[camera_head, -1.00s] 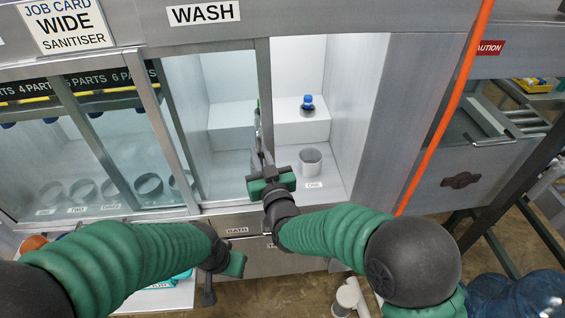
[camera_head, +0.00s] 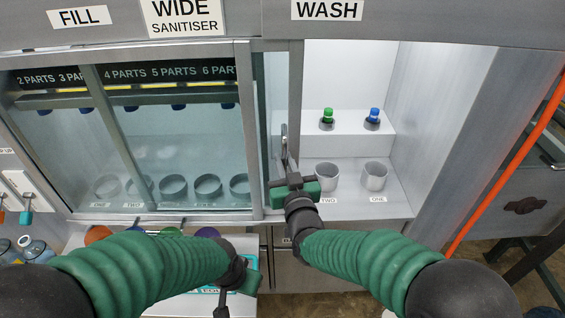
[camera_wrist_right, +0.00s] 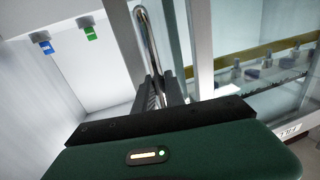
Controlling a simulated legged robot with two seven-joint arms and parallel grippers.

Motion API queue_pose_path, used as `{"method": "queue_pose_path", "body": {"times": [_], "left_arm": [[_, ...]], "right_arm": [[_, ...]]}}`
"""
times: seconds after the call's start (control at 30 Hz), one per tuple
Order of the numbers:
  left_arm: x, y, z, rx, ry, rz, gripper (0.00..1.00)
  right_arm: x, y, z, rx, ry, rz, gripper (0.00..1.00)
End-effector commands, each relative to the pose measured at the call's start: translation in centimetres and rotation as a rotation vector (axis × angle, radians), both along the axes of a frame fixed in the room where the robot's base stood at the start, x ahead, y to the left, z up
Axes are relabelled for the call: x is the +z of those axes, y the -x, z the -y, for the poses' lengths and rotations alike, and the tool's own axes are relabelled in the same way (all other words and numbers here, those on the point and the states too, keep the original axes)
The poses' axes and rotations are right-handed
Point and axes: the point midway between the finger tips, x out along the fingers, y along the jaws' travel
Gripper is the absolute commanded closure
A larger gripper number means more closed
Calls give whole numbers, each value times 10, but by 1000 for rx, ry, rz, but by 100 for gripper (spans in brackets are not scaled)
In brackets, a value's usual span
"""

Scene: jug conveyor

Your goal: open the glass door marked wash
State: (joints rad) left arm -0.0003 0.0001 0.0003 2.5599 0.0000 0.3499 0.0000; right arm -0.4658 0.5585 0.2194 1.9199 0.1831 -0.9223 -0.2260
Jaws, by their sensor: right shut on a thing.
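The glass door under the WASH sign (camera_head: 327,10) is a sliding pane with a grey metal frame (camera_head: 296,90). It stands at the left of the wash bay, whose right part is open. A chrome handle (camera_head: 284,140) is on the door; it also shows in the right wrist view (camera_wrist_right: 147,35). My right gripper (camera_head: 287,168) is shut on the handle, with its fingers (camera_wrist_right: 161,92) around the lower part of the bar. My left gripper (camera_head: 230,285) hangs low in front of the cabinet, away from the door; its jaws are unclear.
The fill bay (camera_head: 160,140) with several cups is behind glass at left. An orange pole (camera_head: 500,165) stands right.

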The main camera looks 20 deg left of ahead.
Motion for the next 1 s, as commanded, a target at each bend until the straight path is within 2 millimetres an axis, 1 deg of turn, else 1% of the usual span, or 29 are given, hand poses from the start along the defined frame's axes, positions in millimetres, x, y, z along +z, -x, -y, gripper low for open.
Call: {"method": "queue_pose_path", "body": {"times": [0.1,0.13,0.27,0.57,0.67,0.77,1.0], "left_arm": [[0,0,0,0,0,0,64],[0,0,0,0,0,0,64],[0,0,0,0,0,0,64],[0,0,0,1,0,0,64],[-2,0,0,1,0,0,64],[-7,0,0,0,0,0,64],[-19,0,0,0,0,0,64]], "right_arm": [[-2,2,-4,7,4,-3,100],[-2,2,-5,7,4,-3,82],[-1,2,-4,7,3,-3,65],[0,2,-3,5,1,0,64],[-1,9,1,5,1,0,64],[-2,25,10,5,2,0,64],[-2,88,42,7,4,1,64]]}}
